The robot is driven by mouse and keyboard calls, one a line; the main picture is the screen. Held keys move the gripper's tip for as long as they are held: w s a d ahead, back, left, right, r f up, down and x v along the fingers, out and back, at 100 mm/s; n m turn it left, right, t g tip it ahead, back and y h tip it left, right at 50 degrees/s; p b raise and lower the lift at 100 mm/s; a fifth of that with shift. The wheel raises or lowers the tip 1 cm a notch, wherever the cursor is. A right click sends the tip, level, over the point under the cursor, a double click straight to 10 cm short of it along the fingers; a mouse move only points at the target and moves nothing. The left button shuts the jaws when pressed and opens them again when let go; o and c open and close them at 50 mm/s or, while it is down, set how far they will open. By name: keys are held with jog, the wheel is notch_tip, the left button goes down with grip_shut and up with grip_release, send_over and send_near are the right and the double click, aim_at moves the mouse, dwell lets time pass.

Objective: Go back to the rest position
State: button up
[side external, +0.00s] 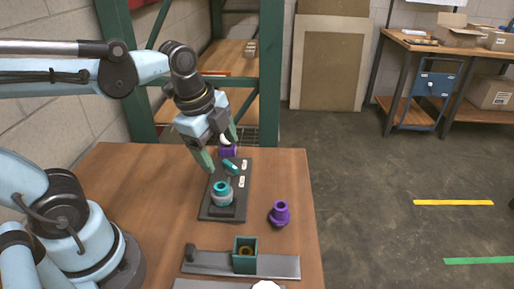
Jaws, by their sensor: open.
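My gripper (219,154) hangs over the far part of the dark tray, with its two green fingers spread apart. A purple part (229,151) shows by the right finger at the tray's far end; I cannot tell whether the finger touches it. The dark tray (207,211) bears a teal-and-grey round part (222,193) near its front and a small teal piece (231,167) behind it. Small white pieces (242,182) lie along the tray's right side. A purple stepped part (279,213) stands upright on the table to the right of the tray.
The wooden table (155,180) also bears a grey metal plate (280,266) with a green square holder (245,256) at the front. A green rack frame (269,75) stands behind the table. The table's right front area is partly clear. A workbench (440,45) stands far off.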

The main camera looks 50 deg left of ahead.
jog(key=n+t, duration=0.1)
jog(key=n, duration=0.4)
jog(key=n+t, duration=0.1)
jog(key=n, duration=0.3)
jog(key=f+n+t, duration=0.1)
jog(key=n+t, duration=0.1)
jog(key=n, duration=0.3)
jog(key=shift+w+a+n, duration=0.2)
jog(key=shift+w+n, duration=0.1)
dwell(0.6)
